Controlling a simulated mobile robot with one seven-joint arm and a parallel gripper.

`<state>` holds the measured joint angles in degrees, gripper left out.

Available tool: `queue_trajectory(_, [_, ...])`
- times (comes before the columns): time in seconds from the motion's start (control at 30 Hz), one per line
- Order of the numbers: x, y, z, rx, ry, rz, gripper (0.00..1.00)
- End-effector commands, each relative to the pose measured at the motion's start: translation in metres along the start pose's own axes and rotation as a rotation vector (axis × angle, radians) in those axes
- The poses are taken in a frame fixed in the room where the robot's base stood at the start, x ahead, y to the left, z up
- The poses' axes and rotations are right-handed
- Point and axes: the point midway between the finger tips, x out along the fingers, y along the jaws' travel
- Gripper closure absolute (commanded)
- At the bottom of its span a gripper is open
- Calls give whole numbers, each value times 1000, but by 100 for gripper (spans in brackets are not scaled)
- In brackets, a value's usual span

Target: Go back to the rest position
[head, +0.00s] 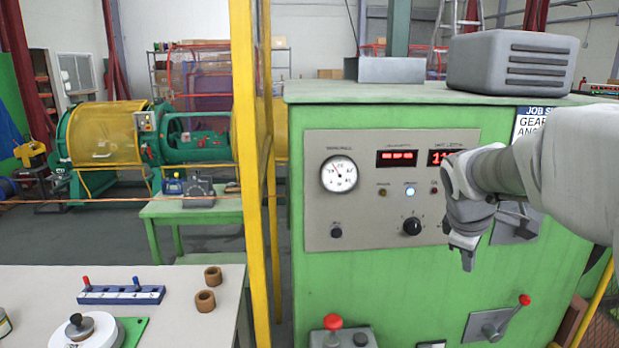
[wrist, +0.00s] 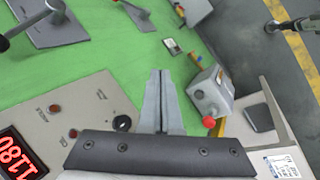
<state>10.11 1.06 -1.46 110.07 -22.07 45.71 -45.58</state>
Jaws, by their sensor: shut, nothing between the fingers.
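My gripper (head: 466,258) is at the right of the head view, in front of the green control cabinet (head: 400,285) and pointing down. It overlaps the right part of the grey instrument panel (head: 318,215). In the wrist view my gripper (wrist: 160,75) has its two fingers together, with nothing between them. Green cabinet face and the panel's red display (wrist: 17,152) lie behind it there. I cannot tell how far the fingertips are from the cabinet.
A red-knobbed lever (head: 497,322) projects from the cabinet at lower right. A grey box with a red knob (head: 340,336) sits low in front. A yellow post (head: 255,180) stands left of the cabinet. A worktable (head: 180,288) with small parts is at lower left.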

Motion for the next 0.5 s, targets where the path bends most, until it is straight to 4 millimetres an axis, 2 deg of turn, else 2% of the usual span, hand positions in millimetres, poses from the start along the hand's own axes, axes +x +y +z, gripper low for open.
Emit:
queue_trajectory(0.03, [-17, -14, 1, 58, 26, -3, 100])
queue_trajectory(0.2, [-58, -67, 7, 276, 99, -47, 100])
queue_trajectory(0.5, [-105, -165, 24, 642, 209, -167, 100])
